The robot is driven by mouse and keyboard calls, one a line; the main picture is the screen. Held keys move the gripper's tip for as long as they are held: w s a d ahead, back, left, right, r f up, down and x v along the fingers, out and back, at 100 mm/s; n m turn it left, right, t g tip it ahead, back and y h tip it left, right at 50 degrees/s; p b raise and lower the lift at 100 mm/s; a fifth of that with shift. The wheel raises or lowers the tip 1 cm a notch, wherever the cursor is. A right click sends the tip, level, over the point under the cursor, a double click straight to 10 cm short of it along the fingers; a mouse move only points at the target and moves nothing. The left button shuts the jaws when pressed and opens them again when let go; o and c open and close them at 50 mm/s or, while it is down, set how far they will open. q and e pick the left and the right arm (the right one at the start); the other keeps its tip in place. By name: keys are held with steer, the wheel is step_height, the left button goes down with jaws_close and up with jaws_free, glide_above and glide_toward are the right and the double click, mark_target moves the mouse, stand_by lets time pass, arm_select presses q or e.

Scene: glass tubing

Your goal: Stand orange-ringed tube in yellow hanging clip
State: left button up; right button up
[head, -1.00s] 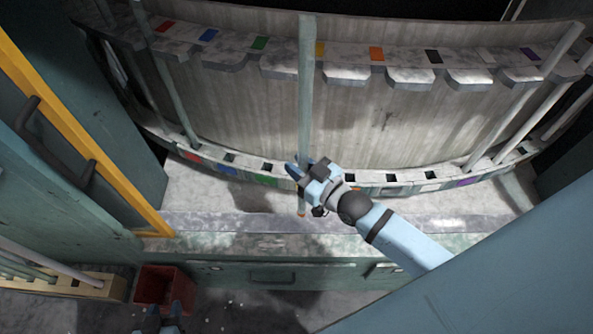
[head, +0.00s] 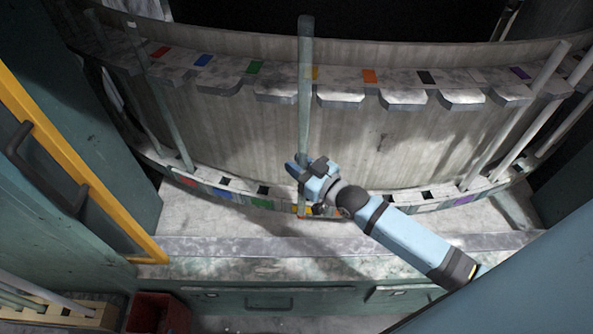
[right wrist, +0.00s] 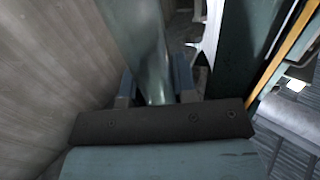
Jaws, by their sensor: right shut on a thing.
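The tube (head: 305,95) is a long grey-green glass tube, standing close to upright in front of the curved rack; an orange ring shows faintly at its bottom end. My right gripper (head: 303,170) is shut on its lower part. The right wrist view shows the tube (right wrist: 145,45) between the two fingers (right wrist: 155,92). The yellow clip's label (head: 315,73) is on the upper rail, just right of and partly behind the tube. The tube's foot is at the lower rail, in front of its yellow mark; I cannot tell whether it touches. My left gripper is out of view.
The upper rail has grey clips with coloured labels, among them green (head: 255,67) and orange (head: 369,76). Other tubes (head: 165,105) stand at the rack's left and right ends. A yellow-edged cabinet door (head: 85,150) is at left. A red bin (head: 158,313) is below.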

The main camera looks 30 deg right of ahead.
steer(key=shift+w+d+b, duration=1.1)
steer(key=shift+w+d, duration=1.25)
steer(key=shift+w, duration=1.1)
step_height(320, 180, down, 7)
steer(key=b, duration=0.3)
steer(key=shift+b, duration=0.35)
steer(key=shift+r, duration=0.1)
steer(key=o, duration=1)
steer(key=shift+o, duration=0.2)
steer(key=b+v, duration=0.1)
steer(key=v, duration=1.3)
steer(key=shift+b, duration=0.35)
steer(key=shift+a, duration=0.1)
